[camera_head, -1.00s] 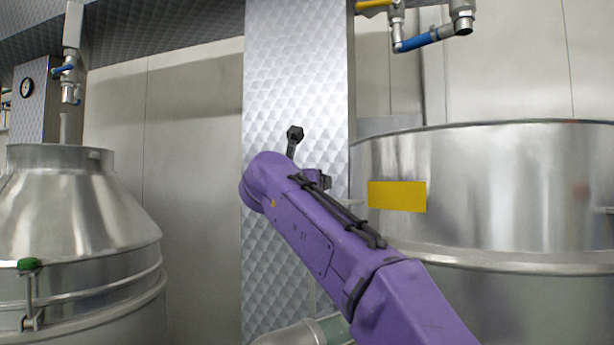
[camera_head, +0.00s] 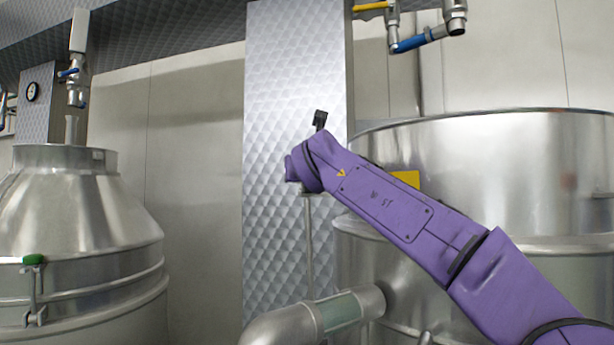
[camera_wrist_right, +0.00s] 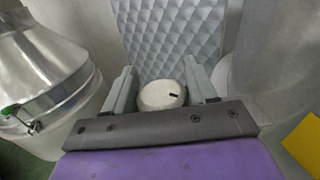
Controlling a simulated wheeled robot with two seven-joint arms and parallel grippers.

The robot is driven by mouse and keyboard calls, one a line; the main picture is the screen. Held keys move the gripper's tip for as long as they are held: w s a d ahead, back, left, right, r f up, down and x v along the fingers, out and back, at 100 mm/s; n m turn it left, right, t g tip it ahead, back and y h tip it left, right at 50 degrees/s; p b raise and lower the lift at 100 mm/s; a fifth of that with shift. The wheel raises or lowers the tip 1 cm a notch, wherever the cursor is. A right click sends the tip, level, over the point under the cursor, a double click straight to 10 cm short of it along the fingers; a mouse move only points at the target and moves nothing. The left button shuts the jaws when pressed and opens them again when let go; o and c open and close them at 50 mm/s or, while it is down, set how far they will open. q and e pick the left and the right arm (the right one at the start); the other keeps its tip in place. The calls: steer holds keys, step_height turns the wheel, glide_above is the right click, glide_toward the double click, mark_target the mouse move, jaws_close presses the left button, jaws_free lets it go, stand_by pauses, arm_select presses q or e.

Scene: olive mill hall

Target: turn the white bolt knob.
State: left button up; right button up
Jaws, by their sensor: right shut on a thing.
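The white bolt knob (camera_wrist_right: 155,98) shows in the right wrist view as a round white cap with a short black mark on its face. My right gripper (camera_wrist_right: 160,80) has one grey finger on each side of the knob and is shut on it. In the head view my purple right arm comes in from the lower right and ends in front of the quilted metal column. The arm hides the knob and the fingers there. My left gripper is in neither view.
The quilted metal column (camera_head: 270,90) stands behind my wrist. A large steel tank (camera_head: 480,160) with a yellow plate (camera_head: 407,178) is close to my right arm. A conical steel vessel (camera_head: 70,215) stands at the left. A pipe (camera_head: 275,325) runs below the arm.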

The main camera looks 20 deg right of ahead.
steer(key=shift+w+a+f+y, duration=0.1)
steer(key=shift+a+f+y, duration=0.05)
steer(key=shift+f+y, duration=0.15)
steer(key=o, duration=0.9)
steer(key=shift+o, duration=0.4)
steer(key=shift+w+f, duration=0.15)
steer(key=shift+w, duration=0.4)
steer(key=s+a+b, duration=0.1)
steer(key=s+b, duration=0.4)
steer(key=s, duration=0.5)
steer(key=shift+s+b, duration=0.2)
steer(key=shift+b, duration=0.15)
